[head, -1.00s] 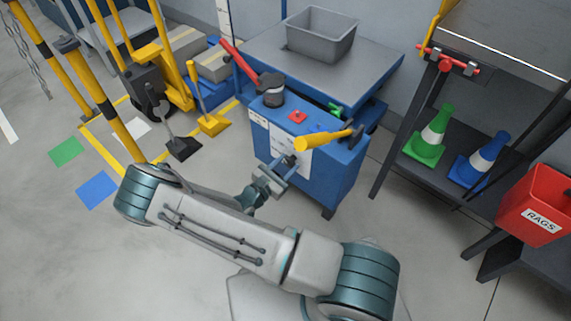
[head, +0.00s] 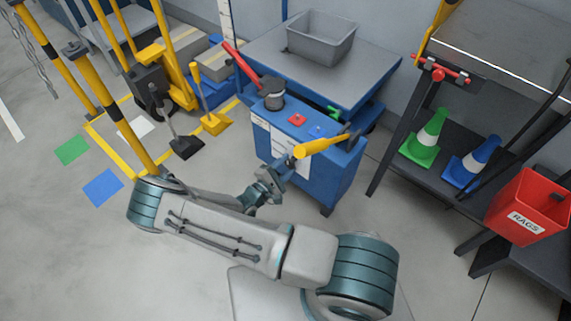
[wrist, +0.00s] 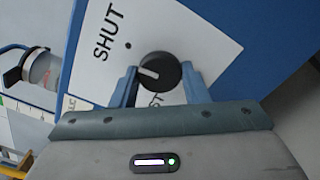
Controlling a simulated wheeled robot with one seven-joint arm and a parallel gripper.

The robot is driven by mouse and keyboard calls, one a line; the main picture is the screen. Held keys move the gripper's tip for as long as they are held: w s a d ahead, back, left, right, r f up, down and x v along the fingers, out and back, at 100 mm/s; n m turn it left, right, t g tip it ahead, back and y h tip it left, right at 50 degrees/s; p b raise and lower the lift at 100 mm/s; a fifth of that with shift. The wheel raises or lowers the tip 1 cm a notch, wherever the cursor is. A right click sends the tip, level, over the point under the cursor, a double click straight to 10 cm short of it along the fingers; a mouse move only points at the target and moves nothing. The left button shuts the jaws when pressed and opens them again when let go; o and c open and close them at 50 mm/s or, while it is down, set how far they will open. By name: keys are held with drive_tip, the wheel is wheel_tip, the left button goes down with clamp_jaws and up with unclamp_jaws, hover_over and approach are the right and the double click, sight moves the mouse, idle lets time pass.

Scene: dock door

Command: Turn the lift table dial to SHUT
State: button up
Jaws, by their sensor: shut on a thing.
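The lift table (head: 330,62) has a blue cabinet (head: 335,175) with a white label on its front. In the wrist view the dial (wrist: 164,68) is a round black knob with a white pointer mark pointing left. The word SHUT (wrist: 106,32) and a black dot stand on the white plate, up and left of the knob. A second word below is mostly hidden by my gripper. My gripper (wrist: 159,80) is shut on the dial, one blue finger on each side. In the head view my gripper (head: 282,168) is at the cabinet front and hides the dial.
A yellow handle (head: 318,145) juts out just above my gripper. A red lever (head: 240,63) and red button (head: 297,119) are on the cabinet top. A shelf with cones (head: 425,140) and a red rags bin (head: 528,205) stand at right.

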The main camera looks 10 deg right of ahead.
drive_tip(key=shift+m, duration=0.5)
drive_tip(key=o, duration=0.9)
drive_tip(key=shift+o, duration=0.2)
drive_tip(key=shift+a, duration=0.1)
drive_tip(key=p+v, duration=0.2)
drive_tip(key=v, duration=1.1)
drive_tip(key=shift+s+a+p, duration=0.3)
drive_tip(key=shift+p, duration=0.1)
